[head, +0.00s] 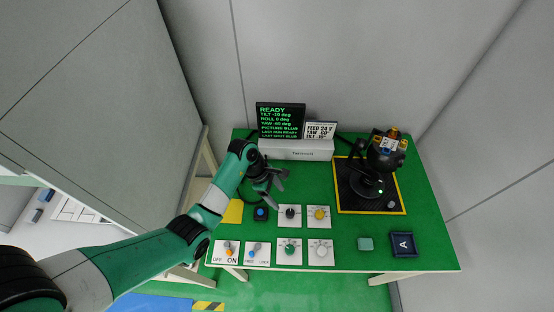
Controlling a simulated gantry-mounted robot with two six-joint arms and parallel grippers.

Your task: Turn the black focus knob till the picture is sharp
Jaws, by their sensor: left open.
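The black focus knob (290,212) sits on a white plate in the upper row of knobs on the green table. My left gripper (275,193) is open and empty, a little above and to the left of the black knob in the head view, apart from it as far as I can tell. The dark display (280,120) at the back shows green text: READY, tilt, roll and yaw values, and a line that seems to read PICTURE BLUR. The gimbal camera (385,150) stands on a black base with a yellow border at the right. My right gripper does not show.
Near the black knob are a yellow knob (320,213), a green knob (290,250), a white knob (321,251) and a blue button (261,213). Two switches, one marked OFF/ON (227,250), are front left. A dark block marked A (404,244) lies front right.

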